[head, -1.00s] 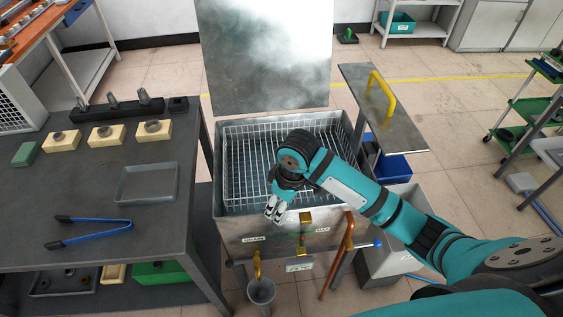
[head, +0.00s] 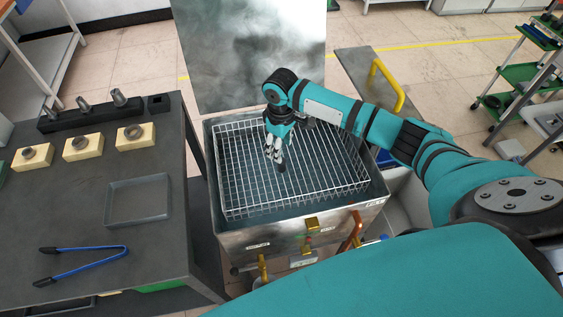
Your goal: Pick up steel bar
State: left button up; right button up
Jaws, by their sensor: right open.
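My right gripper (head: 273,151) is open, pointing down over the wire basket (head: 330,190) in the metal tank. A small dark piece (head: 282,168) shows just below its fingertips, inside the basket. It looks like the steel bar, but it is small and partly hidden by the fingers. I cannot tell whether the fingers touch it. My left gripper is not in view.
The tank (head: 270,236) has a raised lid (head: 250,50) behind and a side panel with a yellow handle (head: 386,82) at right. The dark table (head: 90,212) at left holds a grey tray (head: 138,222), blue tongs (head: 85,262) and several cream blocks (head: 83,148).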

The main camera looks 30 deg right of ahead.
aim_at(282, 163)
notch_tip(282, 163, down, 3)
jog(key=shift+w+r, duration=0.1)
jog(key=shift+f, duration=0.25)
jog(key=f, duration=0.1)
jog(key=f+p, duration=0.1)
jog(key=f, duration=0.2)
jog(key=shift+s+f+p, duration=0.25)
jog(key=shift+p, duration=0.05)
jog(key=shift+f, duration=0.2)
jog(key=c, duration=0.6)
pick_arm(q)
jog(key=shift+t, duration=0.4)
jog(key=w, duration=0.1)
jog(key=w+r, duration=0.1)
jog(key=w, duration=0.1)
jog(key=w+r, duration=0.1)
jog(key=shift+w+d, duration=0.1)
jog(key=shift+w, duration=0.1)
pick_arm(e)
grip_shut()
